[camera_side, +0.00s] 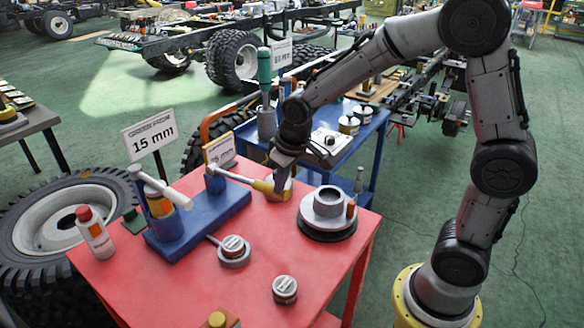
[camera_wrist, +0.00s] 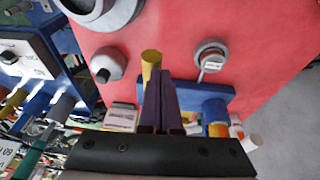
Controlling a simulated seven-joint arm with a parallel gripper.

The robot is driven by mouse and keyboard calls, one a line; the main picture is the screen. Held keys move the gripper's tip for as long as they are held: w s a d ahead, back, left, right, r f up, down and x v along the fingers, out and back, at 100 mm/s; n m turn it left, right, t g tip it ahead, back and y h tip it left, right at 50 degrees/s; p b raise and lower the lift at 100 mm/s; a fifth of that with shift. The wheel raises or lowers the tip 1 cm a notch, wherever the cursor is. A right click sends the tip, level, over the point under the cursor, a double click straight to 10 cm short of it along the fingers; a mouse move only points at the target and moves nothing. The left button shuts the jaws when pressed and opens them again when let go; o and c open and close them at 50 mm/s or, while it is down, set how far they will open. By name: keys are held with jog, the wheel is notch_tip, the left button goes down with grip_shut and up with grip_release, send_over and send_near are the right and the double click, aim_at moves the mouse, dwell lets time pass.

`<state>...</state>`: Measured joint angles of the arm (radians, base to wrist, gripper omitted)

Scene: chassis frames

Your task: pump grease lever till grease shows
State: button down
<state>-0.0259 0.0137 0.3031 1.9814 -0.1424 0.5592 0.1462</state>
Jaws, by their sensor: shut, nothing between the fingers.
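A blue pump base (camera_side: 215,212) lies on the red table (camera_side: 255,265). A pale lever rod runs from its blue post (camera_side: 215,180) to a yellow grip (camera_side: 266,187). My gripper (camera_side: 281,180) points down beside the yellow grip's end. In the wrist view my gripper's dark fingers (camera_wrist: 160,92) are shut together and cover part of the yellow grip (camera_wrist: 151,62). Whether they touch it I cannot tell. The blue base (camera_wrist: 190,92) shows behind them. A cylinder with a yellow band (camera_side: 160,208) and a white handle (camera_side: 168,192) stands at the base's left end. I cannot make out any grease.
A grey hub (camera_side: 328,204) sits on a round plate right of my gripper. Two round fittings (camera_side: 234,250) (camera_side: 285,289) lie near the front. A red-capped bottle (camera_side: 95,232) stands at the left. A 15 mm sign (camera_side: 150,134) and a blue cart (camera_side: 345,140) stand behind.

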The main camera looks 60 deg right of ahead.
jog(key=s+r, duration=0.4)
jog(key=r, duration=0.1)
jog(key=shift+a+r, duration=0.25)
jog(key=shift+r, duration=0.15)
dwell(0.4)
jog(key=s+r+t, duration=0.3)
jog(key=s+r, duration=0.5)
jog(key=s+f, duration=0.3)
jog(key=s, duration=0.7)
jog(key=shift+f+g+y, duration=0.3)
jog(key=shift+g+y, duration=0.1)
jog(key=shift+s+a, duration=0.1)
